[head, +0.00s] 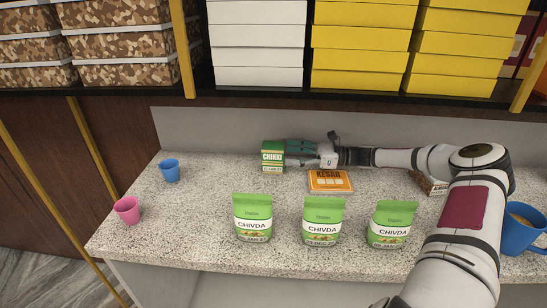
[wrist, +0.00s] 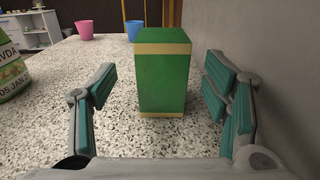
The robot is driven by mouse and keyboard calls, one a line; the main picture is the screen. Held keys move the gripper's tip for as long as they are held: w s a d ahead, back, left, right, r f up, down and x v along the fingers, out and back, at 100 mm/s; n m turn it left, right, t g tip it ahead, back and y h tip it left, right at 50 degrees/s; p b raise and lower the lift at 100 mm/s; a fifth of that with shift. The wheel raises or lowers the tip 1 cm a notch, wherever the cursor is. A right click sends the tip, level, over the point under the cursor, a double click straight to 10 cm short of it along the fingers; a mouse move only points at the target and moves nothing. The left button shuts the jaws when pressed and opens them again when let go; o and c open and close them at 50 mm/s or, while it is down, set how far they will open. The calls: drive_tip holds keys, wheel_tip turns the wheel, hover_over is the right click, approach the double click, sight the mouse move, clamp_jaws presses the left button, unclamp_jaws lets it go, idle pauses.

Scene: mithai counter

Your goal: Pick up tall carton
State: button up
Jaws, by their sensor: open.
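The tall carton (head: 272,156) is a green box with a yellow band and the word CHIKKI, standing upright at the back of the speckled counter in the head view. In the wrist view the carton (wrist: 164,80) stands upright straight ahead, showing a plain green side with yellow edges. My gripper (head: 292,150) reaches in from the right along the back wall, close beside the carton. In the wrist view my gripper (wrist: 166,90) is open, with one finger left and one right of the carton and gaps on both sides. Nothing is held.
Three green CHIVDA pouches (head: 324,221) stand along the front. An orange KESAR box (head: 330,181) lies below my arm. A blue cup (head: 169,170) and a pink cup (head: 127,210) stand at the left. A large blue mug (head: 519,232) is at the right. The wall (wrist: 273,50) runs close behind.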

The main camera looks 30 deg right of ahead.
sight(273, 151)
drive_tip(key=shift+p+x, duration=0.5)
drive_tip(key=shift+x, duration=2.7)
drive_tip(key=shift+w+d+r, duration=0.1)
drive_tip(key=shift+r, duration=0.05)
drive_tip(key=c, duration=1.4)
